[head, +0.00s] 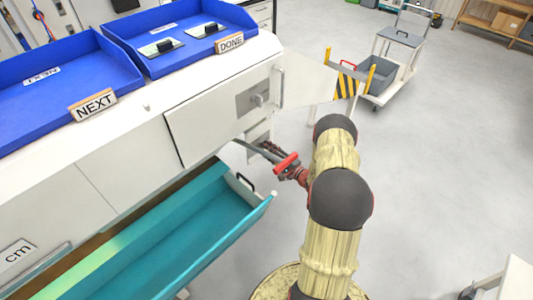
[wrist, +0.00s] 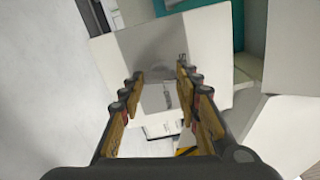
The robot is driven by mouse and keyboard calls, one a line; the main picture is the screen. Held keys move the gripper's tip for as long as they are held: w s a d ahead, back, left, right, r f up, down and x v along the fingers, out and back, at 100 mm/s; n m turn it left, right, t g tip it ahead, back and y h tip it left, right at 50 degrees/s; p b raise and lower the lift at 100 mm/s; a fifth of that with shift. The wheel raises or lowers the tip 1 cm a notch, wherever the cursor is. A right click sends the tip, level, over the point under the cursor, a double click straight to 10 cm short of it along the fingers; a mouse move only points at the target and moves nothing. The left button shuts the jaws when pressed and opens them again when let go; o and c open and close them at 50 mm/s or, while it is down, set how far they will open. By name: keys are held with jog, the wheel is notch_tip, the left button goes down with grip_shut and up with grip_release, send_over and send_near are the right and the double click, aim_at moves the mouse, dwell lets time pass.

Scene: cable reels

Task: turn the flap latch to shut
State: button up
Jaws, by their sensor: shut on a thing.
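My gripper (head: 269,150) is at the bench's front, below a white panel that carries a grey plate and a round knob (head: 258,99). Its fingers point left, toward a small white panel (head: 259,129) with a grey part. In the wrist view, the two fingers (wrist: 159,72) lie on either side of a grey plate (wrist: 145,45) on a white panel. The flap latch (wrist: 167,95) shows as a small grey shape between the fingers, which are shut on it. The contact is blurred, and the latch's exact angle cannot be told.
A teal drawer (head: 190,225) stands open below the bench, close to my gripper. Blue trays labelled NEXT (head: 30,90) and DONE (head: 180,50) sit on top. A trolley with a grey bin (head: 360,82) and a striped sign (head: 347,85) stand behind.

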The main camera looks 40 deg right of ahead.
jog(key=shift+f+n+b, duration=0.1)
jog(key=shift+n+b, duration=0.45)
jog(key=shift+n, duration=0.55)
jog(key=o, duration=1.2)
jog(key=shift+c, duration=0.2)
jog(key=s, duration=1.2)
jog(key=shift+d, duration=0.45)
jog(key=shift+s, duration=0.1)
